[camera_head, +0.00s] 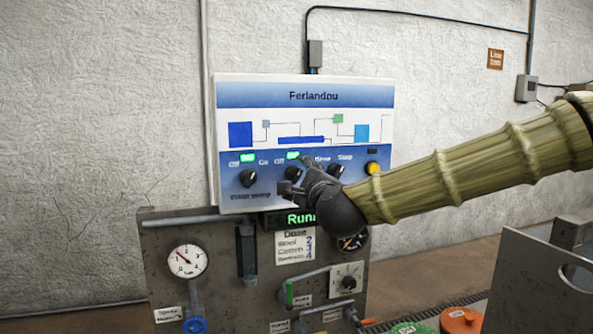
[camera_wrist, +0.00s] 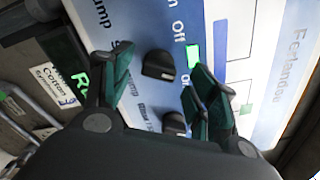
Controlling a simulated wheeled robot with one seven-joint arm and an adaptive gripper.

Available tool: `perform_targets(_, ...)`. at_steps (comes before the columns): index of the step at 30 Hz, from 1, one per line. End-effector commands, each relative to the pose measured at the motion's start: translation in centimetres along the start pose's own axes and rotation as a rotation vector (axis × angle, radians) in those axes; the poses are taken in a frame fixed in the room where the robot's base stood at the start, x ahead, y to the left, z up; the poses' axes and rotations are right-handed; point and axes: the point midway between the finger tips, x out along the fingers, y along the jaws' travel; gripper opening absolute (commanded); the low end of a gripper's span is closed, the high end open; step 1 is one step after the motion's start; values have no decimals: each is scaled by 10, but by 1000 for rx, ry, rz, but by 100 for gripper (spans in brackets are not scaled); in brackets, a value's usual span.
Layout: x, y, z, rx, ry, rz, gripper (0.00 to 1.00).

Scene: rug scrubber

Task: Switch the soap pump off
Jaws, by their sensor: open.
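The soap pump knob (camera_wrist: 158,66) is a black dial on the white and blue Ferlandou panel (camera_head: 305,95). In the wrist view its white mark points towards the lower right, on the side away from "Off", and the green lamp (camera_wrist: 193,57) by it is lit. My gripper (camera_wrist: 158,72) is open, with one finger on each side of the knob; contact is not clear. In the head view the gripper (camera_head: 291,182) is in front of the panel's second dial and partly hides it.
The water pump dial (camera_head: 248,178), with a lit green lamp, is left of my gripper. Another dial (camera_head: 336,170) and a yellow button (camera_head: 373,168) are to the right. Below stands a grey board with a gauge (camera_head: 187,261) and a green display (camera_head: 300,218).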

Motion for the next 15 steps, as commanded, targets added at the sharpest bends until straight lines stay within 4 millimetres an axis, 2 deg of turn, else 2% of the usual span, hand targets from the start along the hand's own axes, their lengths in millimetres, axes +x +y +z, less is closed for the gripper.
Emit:
perform_targets(6,21,-1,1,0,0,1,59)
perform_targets(15,26,0,0,0,0,1,59)
